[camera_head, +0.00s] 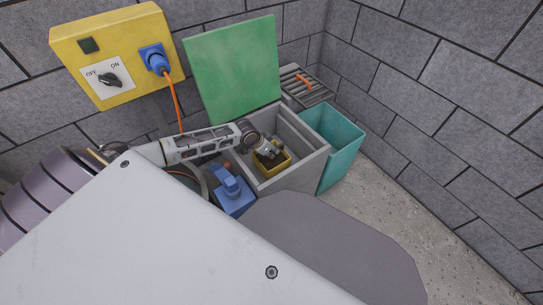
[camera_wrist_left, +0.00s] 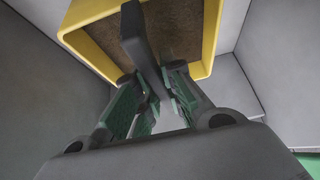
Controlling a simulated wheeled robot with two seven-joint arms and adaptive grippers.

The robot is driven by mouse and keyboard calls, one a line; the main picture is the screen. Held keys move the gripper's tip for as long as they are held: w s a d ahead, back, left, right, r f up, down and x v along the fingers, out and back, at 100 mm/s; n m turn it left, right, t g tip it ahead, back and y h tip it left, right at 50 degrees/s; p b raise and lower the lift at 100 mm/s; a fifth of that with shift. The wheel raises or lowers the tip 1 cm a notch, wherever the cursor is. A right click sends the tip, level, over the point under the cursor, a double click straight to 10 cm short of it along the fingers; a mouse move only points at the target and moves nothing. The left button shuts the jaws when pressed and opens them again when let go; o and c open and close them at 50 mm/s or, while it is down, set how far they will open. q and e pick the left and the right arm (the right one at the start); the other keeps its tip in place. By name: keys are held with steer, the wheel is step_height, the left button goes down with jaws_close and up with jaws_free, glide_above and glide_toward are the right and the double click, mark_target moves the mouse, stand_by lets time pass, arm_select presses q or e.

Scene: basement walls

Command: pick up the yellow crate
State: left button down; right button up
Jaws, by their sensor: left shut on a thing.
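The yellow crate (camera_head: 273,172) is inside an open grey box (camera_head: 312,160), within its walls. In the left wrist view the crate's yellow rim (camera_wrist_left: 88,48) surrounds a brown inside, and a dark grey handle (camera_wrist_left: 135,35) runs across its middle. My left gripper (camera_head: 270,155) reaches over the box's left wall into it. In the left wrist view its green-padded fingers (camera_wrist_left: 160,92) are shut on the handle. I cannot tell whether the crate touches the box floor. My right gripper is not in view.
A green lid (camera_head: 232,68) stands upright behind the box. A teal bin (camera_head: 343,150) adjoins its right side, and a slatted grey crate (camera_head: 305,88) is behind. A blue object (camera_head: 232,193) stands left of the box. A yellow switch box (camera_head: 115,55) hangs on the wall.

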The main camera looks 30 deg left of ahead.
arm_select(q)
steer(key=shift+r, duration=0.15)
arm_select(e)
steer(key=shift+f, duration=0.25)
arm_select(q)
steer(key=shift+b, duration=0.4)
steer(key=shift+r, duration=0.65)
step_height(320, 180, up, 7)
steer(key=p, duration=0.4)
steer(key=shift+r, duration=0.1)
steer(key=shift+r+p, duration=0.35)
steer(key=shift+r, duration=0.55)
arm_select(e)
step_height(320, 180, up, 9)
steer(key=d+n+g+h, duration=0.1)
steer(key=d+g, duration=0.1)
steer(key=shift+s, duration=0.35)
